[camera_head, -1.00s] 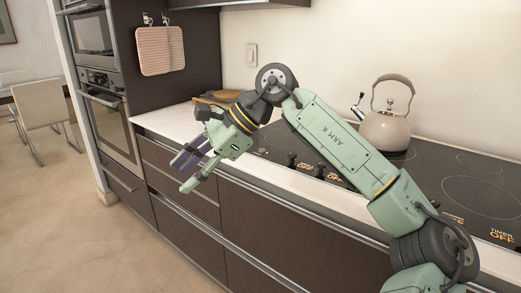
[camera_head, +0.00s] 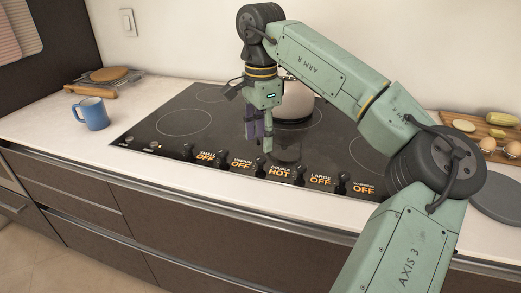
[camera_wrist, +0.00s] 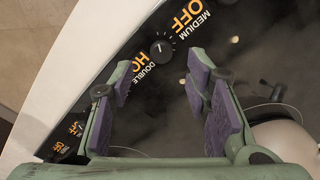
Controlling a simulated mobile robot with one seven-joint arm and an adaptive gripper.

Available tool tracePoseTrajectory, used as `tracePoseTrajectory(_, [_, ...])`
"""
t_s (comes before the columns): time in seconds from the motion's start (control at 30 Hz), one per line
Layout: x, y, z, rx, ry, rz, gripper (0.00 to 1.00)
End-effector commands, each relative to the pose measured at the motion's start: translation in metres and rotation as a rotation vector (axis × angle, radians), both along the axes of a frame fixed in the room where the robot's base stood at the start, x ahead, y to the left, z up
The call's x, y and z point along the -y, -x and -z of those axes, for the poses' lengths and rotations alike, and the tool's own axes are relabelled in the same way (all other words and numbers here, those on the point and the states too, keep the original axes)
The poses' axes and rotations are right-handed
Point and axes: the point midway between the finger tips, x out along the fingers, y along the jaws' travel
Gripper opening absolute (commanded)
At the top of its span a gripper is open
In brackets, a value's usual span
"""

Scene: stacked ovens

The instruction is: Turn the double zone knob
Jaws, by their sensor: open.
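The double zone knob (camera_head: 260,166) is a small dark knob on the cooktop's front strip, left of the orange HOT label (camera_head: 280,173). In the wrist view the knob (camera_wrist: 161,50) sits beside the word DOUBLE, beyond the fingertips and between their lines. My gripper (camera_head: 259,143) points down just above and behind the knob row, close to this knob. In the wrist view my gripper (camera_wrist: 160,80) has its purple-padded fingers apart with nothing between them. I cannot tell its exact height above the glass.
Similar knobs stand on both sides, including the medium (camera_head: 223,159) and large (camera_head: 299,176) ones, labelled OFF. A kettle (camera_head: 297,105) stands behind my gripper. A blue mug (camera_head: 92,114) is at the left. A cutting board (camera_head: 485,132) with food lies at the right.

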Motion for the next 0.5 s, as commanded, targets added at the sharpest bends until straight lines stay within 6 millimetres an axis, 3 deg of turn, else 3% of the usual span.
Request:
tracePoseTrajectory(0.23, [0.0, 0.0, 0.04, -0.002, -0.002, -0.001, 0.44])
tracePoseTrajectory(0.5, [0.0, 0.0, 0.054, 0.0, -0.002, 0.0, 0.44])
